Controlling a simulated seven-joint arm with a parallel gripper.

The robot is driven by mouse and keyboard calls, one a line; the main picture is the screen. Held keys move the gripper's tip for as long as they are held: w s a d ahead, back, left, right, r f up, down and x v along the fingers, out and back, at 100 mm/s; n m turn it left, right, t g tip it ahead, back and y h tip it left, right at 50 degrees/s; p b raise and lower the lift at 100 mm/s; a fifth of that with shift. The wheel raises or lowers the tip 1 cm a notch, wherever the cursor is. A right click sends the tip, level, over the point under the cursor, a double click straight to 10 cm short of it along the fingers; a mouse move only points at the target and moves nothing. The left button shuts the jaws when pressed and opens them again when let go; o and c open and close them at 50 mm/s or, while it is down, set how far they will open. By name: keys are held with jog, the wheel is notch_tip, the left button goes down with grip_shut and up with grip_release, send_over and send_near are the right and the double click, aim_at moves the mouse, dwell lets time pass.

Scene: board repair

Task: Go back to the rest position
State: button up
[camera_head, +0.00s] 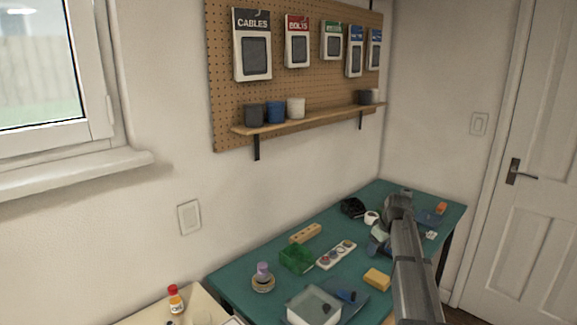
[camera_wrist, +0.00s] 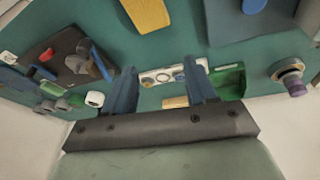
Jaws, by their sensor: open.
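My gripper (camera_wrist: 160,68) is open in the wrist view, with its two blue-grey fingers apart and nothing held between them. In the head view my arm reaches over the right part of the green table (camera_head: 235,285), and the fingers are hard to make out there. Beyond the fingertips in the wrist view lies a white strip with round parts (camera_wrist: 160,76). It also shows in the head view (camera_head: 336,255). The gripper appears to be above the table and apart from these things.
Near the arm are a yellow block (camera_head: 377,278), a green box (camera_head: 296,259), a wooden block (camera_head: 305,233) and a purple-topped container (camera_head: 262,277). A white tray (camera_head: 313,307) sits at the front. A shelf (camera_head: 300,121) with cups hangs on the wall behind.

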jog(key=s+d+f+m+t+h, duration=0.1)
jog(key=s+d, duration=0.1)
jog(key=d, duration=0.9)
jog(key=s+d+m, duration=0.1)
jog(key=s+d, duration=0.2)
jog(key=d, duration=0.7)
jog(key=s+d+f, duration=0.4)
jog(key=d+f, duration=0.1)
jog(key=s+a+f+m+g, duration=0.1)
jog(key=s+a+f+g, duration=0.1)
jog(key=s+a+f, duration=0.7)
jog(key=s+a+f+m+g+y, duration=0.1)
jog(key=s+a+f+g, duration=0.1)
jog(key=a+f, duration=0.8)
jog(key=s+a+f+m+g, duration=0.15)
jog(key=s+a+f, duration=0.45)
jog(key=f, duration=0.7)
jog(key=s+a+f+g, duration=0.2)
jog(key=s+a+f, duration=0.2)
jog(key=s, duration=0.7)
jog(key=s+a+f+g, duration=0.1)
jog(key=s+a+f, duration=0.2)
jog(key=s, duration=0.8)
jog(key=s+a+f+m+g+h, duration=0.1)
jog(key=s+a+f+g, duration=0.1)
jog(key=s+a+f, duration=0.2)
jog(key=s+a, duration=0.3)
jog(key=s, duration=0.4)
jog(key=shift+a+f+g, duration=0.2)
jog(key=shift+f+g, duration=0.15)
